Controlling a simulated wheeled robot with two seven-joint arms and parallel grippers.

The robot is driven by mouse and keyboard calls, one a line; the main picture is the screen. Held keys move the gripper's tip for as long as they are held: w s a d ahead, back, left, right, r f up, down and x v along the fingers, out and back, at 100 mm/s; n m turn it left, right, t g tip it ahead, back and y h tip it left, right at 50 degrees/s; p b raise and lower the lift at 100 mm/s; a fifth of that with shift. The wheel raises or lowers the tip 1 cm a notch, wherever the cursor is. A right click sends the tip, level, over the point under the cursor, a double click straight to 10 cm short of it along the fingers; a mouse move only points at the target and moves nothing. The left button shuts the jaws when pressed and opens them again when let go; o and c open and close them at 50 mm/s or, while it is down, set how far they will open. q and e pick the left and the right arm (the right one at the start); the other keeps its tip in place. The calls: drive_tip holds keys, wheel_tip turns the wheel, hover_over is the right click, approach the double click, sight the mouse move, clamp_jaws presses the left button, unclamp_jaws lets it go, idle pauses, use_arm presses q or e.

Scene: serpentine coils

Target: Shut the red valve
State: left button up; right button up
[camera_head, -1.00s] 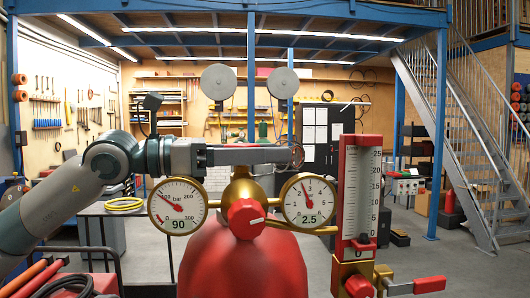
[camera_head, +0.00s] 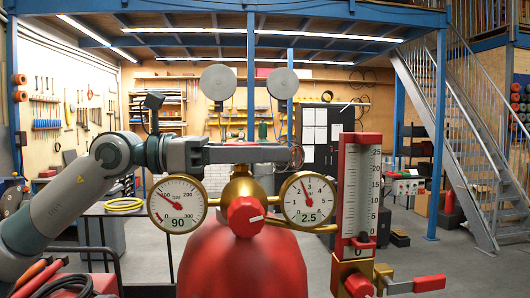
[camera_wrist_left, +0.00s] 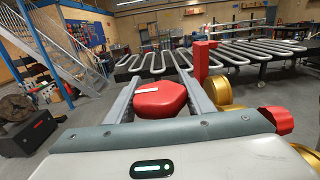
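In the left wrist view the two fingers (camera_wrist_left: 160,88) are spread wide. The red knob (camera_wrist_left: 160,101) with its white mark shows in the gap between them; I cannot see contact. My right gripper is not in view.
The left gauge (camera_head: 177,204) reads 90 and the right gauge (camera_head: 308,199) reads 2.5. A red flow column (camera_head: 360,185), a lower red knob (camera_head: 358,286) and a red lever (camera_head: 429,284) stand to the right. The red cylinder (camera_head: 240,265) is below. Serpentine coils (camera_wrist_left: 240,52) lie beyond.

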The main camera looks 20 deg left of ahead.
use_arm(q)
drive_tip(key=shift+o, duration=1.2)
drive_tip(key=shift+a, duration=0.15)
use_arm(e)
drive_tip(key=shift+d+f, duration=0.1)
use_arm(q)
drive_tip(key=shift+s+a+f+b, duration=0.15)
drive_tip(key=shift+s+a+b, duration=0.1)
drive_tip(key=shift+a+b, duration=0.25)
drive_tip(key=b+v, duration=0.6)
drive_tip(key=v, duration=1)
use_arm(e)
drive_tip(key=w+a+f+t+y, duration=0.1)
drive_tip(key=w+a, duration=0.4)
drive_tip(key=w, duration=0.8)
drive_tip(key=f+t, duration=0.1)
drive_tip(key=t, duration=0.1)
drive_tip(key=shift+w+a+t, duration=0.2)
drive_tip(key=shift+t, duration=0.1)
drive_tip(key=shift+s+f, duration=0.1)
